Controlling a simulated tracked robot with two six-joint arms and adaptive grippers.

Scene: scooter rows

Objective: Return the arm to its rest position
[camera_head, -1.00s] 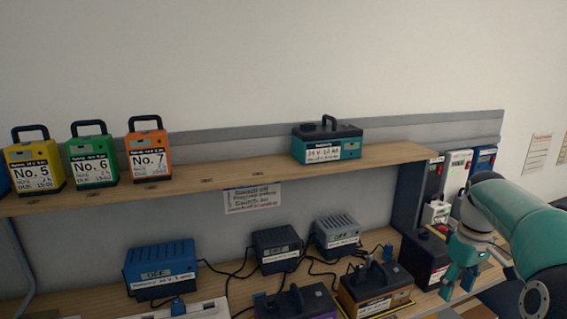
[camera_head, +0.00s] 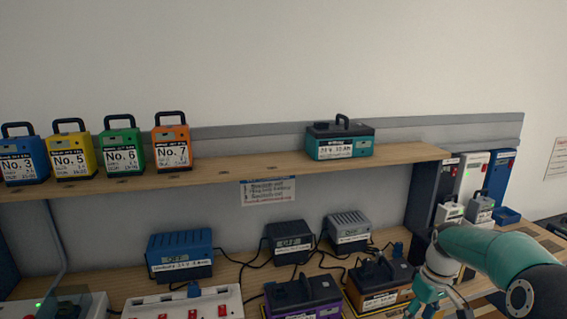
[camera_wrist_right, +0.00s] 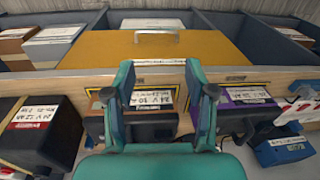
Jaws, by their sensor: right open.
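My right arm comes in from the right in the head view, with its gripper (camera_head: 428,303) low near the front of the bench, beside the brown-cased battery (camera_head: 380,284). In the right wrist view the gripper's two teal fingers (camera_wrist_right: 160,85) stand apart with nothing between them. How close the fingers are to these is hard to tell. My left gripper is not in view.
A wooden shelf (camera_head: 225,171) holds numbered battery packs and a teal battery (camera_head: 340,140). Below are a blue charger (camera_head: 180,257), grey chargers, cables and a purple-cased battery (camera_head: 302,296). The wrist view shows a yellow panel (camera_wrist_right: 150,52) with a handle among bins.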

